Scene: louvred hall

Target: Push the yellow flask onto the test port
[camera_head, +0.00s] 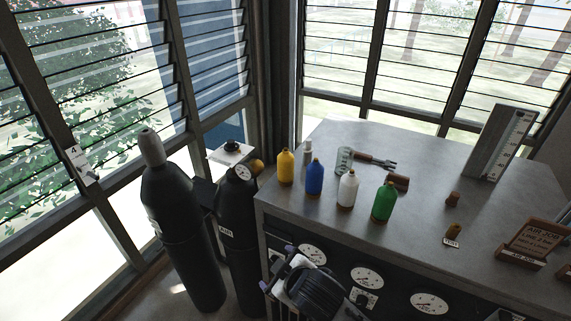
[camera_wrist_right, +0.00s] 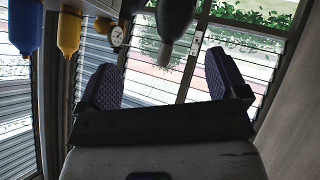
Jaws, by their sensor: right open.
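The yellow flask (camera_head: 285,169) stands upright at the back left of the grey bench, left of the blue flask (camera_head: 314,179). In the right wrist view the yellow flask (camera_wrist_right: 69,33) appears upside down at the upper left, outside the jaws. My right gripper (camera_head: 279,268) is low in front of the bench's left end, below and apart from the flask; its purple fingers (camera_wrist_right: 160,65) are open with nothing between them. A short brown stub (camera_head: 454,231) with a small label, perhaps the test port, sits at the bench's front right; the lettering is too small to read surely. My left gripper is not in view.
A white flask (camera_head: 347,188) and a green flask (camera_head: 383,202) continue the row. A glass beaker (camera_head: 344,161), a cork (camera_head: 453,199) and a wooden sign (camera_head: 534,240) share the bench. Dark gas cylinders (camera_head: 178,220) stand left.

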